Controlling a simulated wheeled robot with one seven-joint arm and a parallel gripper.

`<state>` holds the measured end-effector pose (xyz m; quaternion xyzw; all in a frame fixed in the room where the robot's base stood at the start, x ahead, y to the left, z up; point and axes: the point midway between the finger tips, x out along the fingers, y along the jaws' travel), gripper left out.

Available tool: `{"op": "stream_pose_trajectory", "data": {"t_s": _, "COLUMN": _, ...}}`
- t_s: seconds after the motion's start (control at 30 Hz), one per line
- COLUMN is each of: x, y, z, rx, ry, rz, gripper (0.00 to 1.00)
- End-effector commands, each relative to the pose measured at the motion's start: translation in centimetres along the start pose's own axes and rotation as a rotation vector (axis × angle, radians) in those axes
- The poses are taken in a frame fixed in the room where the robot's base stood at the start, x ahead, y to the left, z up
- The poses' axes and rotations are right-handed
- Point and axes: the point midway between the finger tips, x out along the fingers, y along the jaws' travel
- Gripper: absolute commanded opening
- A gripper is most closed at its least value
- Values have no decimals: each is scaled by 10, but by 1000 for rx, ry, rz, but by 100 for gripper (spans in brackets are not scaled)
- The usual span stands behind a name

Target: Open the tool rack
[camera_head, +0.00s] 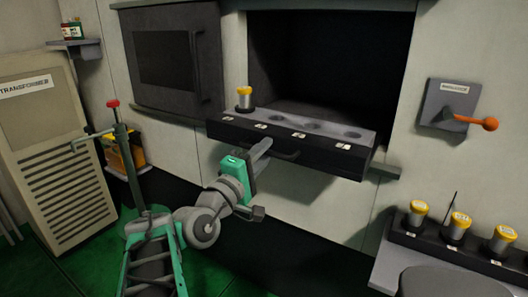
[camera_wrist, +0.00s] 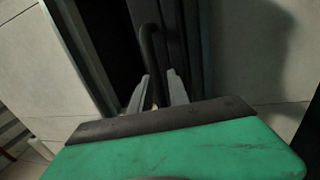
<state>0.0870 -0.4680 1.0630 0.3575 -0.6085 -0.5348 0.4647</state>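The tool rack (camera_head: 290,143) is a dark drawer with a grey top, round holes and small white labels. It sticks out of the dark wall opening. One yellow-capped tool (camera_head: 244,98) stands upright at its left end. A curved black handle (camera_head: 287,156) is on its front; in the wrist view the handle (camera_wrist: 150,45) runs between the two grey fingers. My gripper (camera_head: 262,150) is at the left part of the handle, its fingers around the bar, seemingly closed on it; the wrist view shows my gripper (camera_wrist: 157,84) too. The exact contact is partly hidden.
A wall lever with an orange knob (camera_head: 490,124) is at the right. Below it a black holder (camera_head: 448,252) with several yellow-capped tools stands on a grey shelf. A dark door (camera_head: 175,55) stands left of the opening. A beige transformer cabinet (camera_head: 55,150) is at the left.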

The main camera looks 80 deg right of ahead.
Motion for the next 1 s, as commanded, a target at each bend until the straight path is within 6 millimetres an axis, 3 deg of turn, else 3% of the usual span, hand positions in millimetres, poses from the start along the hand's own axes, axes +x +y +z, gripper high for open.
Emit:
{"op": "stream_pose_trajectory", "data": {"t_s": 0.27, "x": -4, "y": 1, "z": -1, "rx": 2, "ry": 2, "rz": 1, "gripper": 22}}
{"op": "stream_pose_trajectory", "data": {"t_s": 0.7, "x": -74, "y": -2, "z": -2, "rx": 3, "ry": 5, "rz": 3, "gripper": 22}}
{"op": "stream_pose_trajectory", "data": {"t_s": 1.0, "x": -78, "y": 0, "z": 0, "rx": 0, "ry": 0, "rz": 1, "gripper": 22}}
